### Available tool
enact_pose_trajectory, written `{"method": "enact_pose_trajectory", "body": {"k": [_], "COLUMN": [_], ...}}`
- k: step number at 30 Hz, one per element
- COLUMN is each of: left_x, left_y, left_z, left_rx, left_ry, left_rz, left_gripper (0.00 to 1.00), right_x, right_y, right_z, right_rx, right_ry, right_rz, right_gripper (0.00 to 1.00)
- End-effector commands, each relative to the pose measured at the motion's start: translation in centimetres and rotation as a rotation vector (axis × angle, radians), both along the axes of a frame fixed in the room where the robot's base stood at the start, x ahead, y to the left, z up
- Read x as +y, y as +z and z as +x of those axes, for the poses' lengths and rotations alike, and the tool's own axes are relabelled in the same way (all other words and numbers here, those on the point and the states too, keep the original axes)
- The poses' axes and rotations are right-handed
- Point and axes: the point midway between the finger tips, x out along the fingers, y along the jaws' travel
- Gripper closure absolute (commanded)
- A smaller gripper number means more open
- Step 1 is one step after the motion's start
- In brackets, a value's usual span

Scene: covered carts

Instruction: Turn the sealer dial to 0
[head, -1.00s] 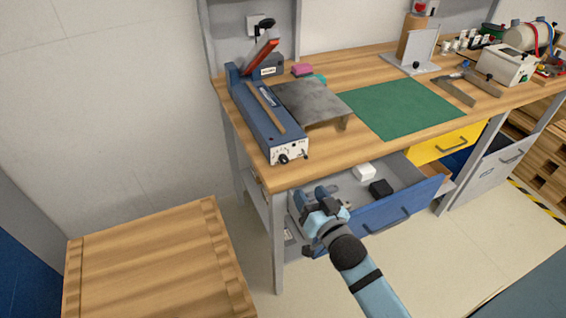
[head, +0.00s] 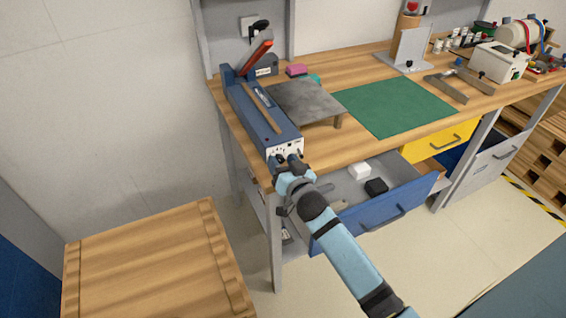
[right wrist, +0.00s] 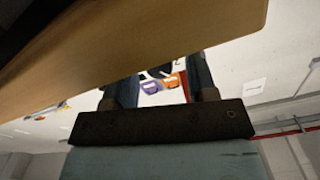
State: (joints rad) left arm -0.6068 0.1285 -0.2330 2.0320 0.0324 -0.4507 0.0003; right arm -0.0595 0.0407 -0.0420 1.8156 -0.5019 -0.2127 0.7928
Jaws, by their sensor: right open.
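The sealer (head: 262,118) is a long blue machine with its red-orange arm raised, standing on the left end of the wooden bench in the head view. Its pale front panel (head: 288,149) faces me. My right gripper (head: 288,161) is open, with its fingertips at the lower part of this panel. The fingers cover the place of the dial, so I cannot make out its setting or whether they touch it. In the right wrist view the two fingers (right wrist: 165,78) stand apart, and neither the dial nor the sealer can be made out. My left gripper is not in view.
The bench edge (head: 330,163) runs just beside my right gripper. An open blue drawer (head: 372,218) with small white and black items lies below. A metal stand (head: 306,101) and green mat (head: 392,106) are right of the sealer. A wooden crate (head: 150,265) stands front left.

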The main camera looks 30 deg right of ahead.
Motion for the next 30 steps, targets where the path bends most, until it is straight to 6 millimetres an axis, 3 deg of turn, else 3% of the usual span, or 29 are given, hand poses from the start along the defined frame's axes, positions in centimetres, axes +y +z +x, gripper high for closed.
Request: {"method": "enact_pose_trajectory", "body": {"k": [2, 9, 20, 30], "left_x": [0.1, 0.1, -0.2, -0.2], "left_y": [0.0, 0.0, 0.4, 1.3], "left_z": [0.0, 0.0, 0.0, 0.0], "left_rx": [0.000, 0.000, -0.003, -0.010], "left_ry": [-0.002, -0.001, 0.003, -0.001], "left_rz": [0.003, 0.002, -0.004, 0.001], "left_gripper": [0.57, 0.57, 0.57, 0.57], "right_x": [0.0, 0.0, 0.0, 0.1], "right_y": [0.0, 0.0, 0.1, 0.2], "right_z": [0.0, 0.0, 0.0, 0.0], "right_rx": [0.000, 0.000, 0.004, 0.018], "right_ry": [0.000, 0.000, 0.000, 0.000], "right_rz": [0.000, 0.000, -0.050, -0.288], "right_gripper": [0.48, 0.97, 0.97, 0.97]}}
